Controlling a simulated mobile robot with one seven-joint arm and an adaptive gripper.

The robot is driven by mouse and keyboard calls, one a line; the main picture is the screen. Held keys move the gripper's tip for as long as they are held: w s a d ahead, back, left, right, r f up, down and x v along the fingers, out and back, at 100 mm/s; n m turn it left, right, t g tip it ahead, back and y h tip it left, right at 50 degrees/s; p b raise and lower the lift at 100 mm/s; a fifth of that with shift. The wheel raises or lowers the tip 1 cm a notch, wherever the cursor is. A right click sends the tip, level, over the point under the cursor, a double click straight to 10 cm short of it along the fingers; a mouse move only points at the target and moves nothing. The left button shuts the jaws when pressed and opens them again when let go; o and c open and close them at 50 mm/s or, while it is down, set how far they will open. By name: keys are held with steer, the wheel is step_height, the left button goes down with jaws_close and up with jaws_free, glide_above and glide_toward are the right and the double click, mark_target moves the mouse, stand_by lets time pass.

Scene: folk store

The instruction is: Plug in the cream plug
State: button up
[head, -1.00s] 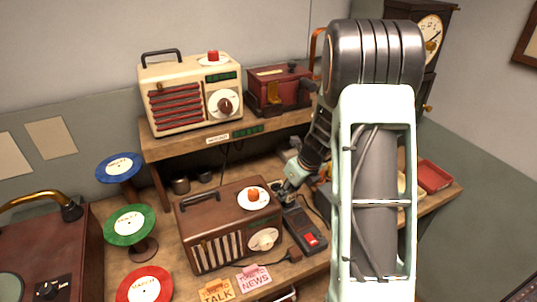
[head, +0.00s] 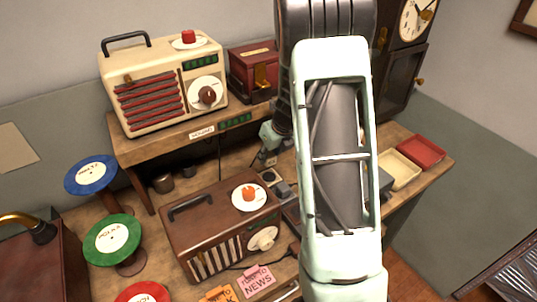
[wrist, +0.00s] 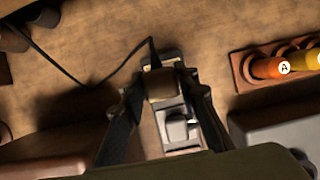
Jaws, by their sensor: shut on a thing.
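In the wrist view my gripper (wrist: 162,88) is shut on the cream plug (wrist: 160,84), which sits between its fingertips. A dark cord runs from the plug up and then left. A pale grey block with a raised square part (wrist: 178,125) lies just below the plug in that view. I cannot tell whether the plug touches it. In the head view my gripper (head: 268,156) is low over the desk, behind the brown radio. The plug is too small to make out there. A small pale square with a dark centre (head: 269,177) is just below the gripper.
The brown radio (head: 222,228) stands left and in front of my gripper. The cream radio (head: 163,85) and a red box (head: 252,72) stand on the shelf (head: 160,142) above. Cream (head: 399,170) and red (head: 421,151) trays lie at right. My arm hides much of the desk.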

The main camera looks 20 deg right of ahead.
mark_target(267, 174)
steer(key=shift+f, duration=0.1)
step_height(267, 174, down, 6)
steer(key=b, duration=0.5)
steer(key=shift+b, duration=0.3)
steer(key=shift+r, duration=0.2)
steer(key=shift+p, duration=0.35)
stand_by(1.3)
steer(key=shift+f+b, duration=0.45)
steer(key=shift+f, duration=0.15)
stand_by(0.4)
steer(key=o, duration=1.2)
steer(key=shift+c, duration=0.2)
